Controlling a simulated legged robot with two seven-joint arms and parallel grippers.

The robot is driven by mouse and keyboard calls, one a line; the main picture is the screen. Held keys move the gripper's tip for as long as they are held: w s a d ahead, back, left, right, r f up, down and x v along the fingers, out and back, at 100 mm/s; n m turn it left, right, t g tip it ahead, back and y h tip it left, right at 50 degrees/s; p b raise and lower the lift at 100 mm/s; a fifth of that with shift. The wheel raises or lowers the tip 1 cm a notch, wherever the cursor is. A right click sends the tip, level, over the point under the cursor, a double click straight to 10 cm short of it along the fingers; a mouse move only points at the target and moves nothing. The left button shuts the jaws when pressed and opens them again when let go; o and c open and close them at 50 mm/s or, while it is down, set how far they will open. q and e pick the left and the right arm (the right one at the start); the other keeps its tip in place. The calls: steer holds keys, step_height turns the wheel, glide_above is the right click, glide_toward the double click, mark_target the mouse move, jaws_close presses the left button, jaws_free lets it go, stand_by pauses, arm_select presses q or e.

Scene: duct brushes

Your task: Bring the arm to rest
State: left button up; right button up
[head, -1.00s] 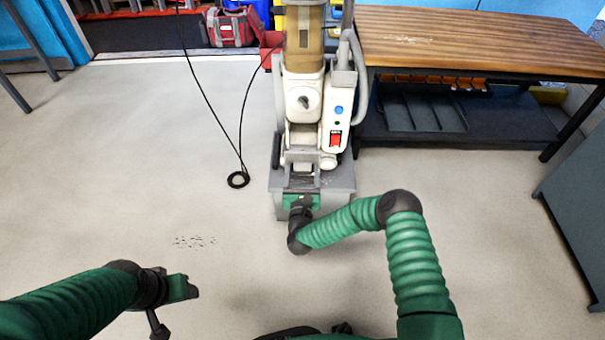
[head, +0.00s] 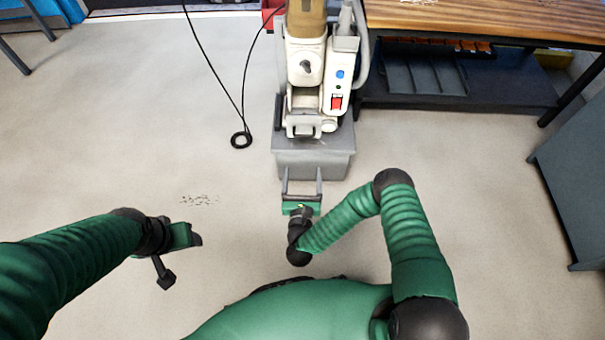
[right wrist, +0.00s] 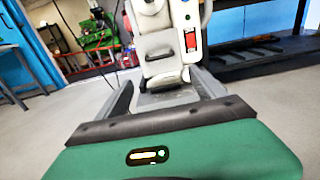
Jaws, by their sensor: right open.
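My right gripper (head: 301,188) is open and empty in the head view, its two fingers pointing away toward the grey base box (head: 313,163) of a white machine (head: 306,75). The fingertips look close to the box's front; whether they touch it I cannot tell. In the right wrist view the two grey fingers (right wrist: 168,95) stand apart with the machine beyond them. My left gripper (head: 183,236) is at the left over the floor, and its jaw state is unclear.
A wooden-topped bench (head: 480,20) with a dark lower shelf stands at the back right. A grey cabinet (head: 575,180) is at the right edge. A black cable (head: 240,138) ends in a loop on the floor. Dark specks (head: 199,200) lie on the open floor at left.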

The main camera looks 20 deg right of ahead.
arm_select(q)
steer(key=shift+p+v, duration=0.3)
steer(key=shift+v, duration=0.5)
arm_select(e)
steer(key=shift+v, duration=0.95)
arm_select(q)
steer(key=shift+w, duration=0.2)
arm_select(e)
steer(key=shift+w, duration=0.1)
